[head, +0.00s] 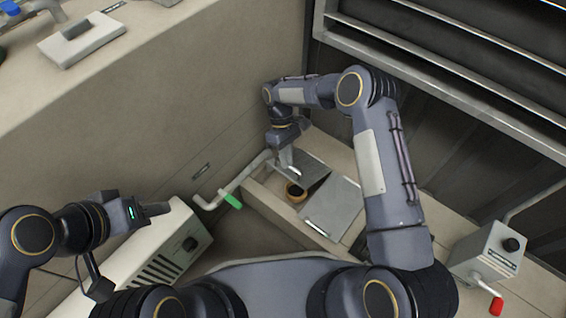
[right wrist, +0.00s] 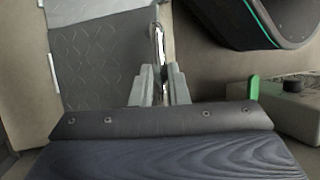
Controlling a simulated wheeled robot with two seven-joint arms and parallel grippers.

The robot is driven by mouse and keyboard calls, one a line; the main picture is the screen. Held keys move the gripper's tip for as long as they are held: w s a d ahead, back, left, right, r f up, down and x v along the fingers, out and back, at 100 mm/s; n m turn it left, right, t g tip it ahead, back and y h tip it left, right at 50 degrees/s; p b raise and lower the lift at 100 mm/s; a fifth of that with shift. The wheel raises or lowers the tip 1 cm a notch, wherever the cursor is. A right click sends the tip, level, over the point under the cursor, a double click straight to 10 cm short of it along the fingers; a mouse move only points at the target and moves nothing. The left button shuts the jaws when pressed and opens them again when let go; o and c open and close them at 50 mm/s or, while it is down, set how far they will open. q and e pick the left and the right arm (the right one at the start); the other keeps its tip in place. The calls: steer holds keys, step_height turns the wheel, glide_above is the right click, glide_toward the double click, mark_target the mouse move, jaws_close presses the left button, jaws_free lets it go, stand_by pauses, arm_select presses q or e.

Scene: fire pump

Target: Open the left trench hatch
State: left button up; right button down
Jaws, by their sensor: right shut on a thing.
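The left trench hatch (head: 308,166) is a grey metal plate at the back of the trench. It looks partly raised, with a dark gap between it and the right hatch. In the right wrist view the gripper (right wrist: 158,88) is shut on a shiny bar handle (right wrist: 157,45) beside the patterned plate (right wrist: 100,60).
A round brown-rimmed thing (head: 296,192) shows in the trench opening. A bent pipe with a green lever (head: 231,199) is left of the trench. A white vented unit (head: 165,250) stands at the left. A grey box (head: 490,252) with a red-tipped lever is at the right.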

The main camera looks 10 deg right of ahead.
steer(key=shift+w+d, duration=0.3)
steer(key=shift+d, duration=0.1)
steer(key=c, duration=1.4)
jaws_free()
steer(key=shift+a, duration=0.1)
steer(key=shift+r, duration=0.1)
steer(key=shift+w+r, duration=0.1)
steer(key=shift+r, duration=0.2)
steer(key=p+v, duration=0.2)
steer(key=v, duration=0.5)
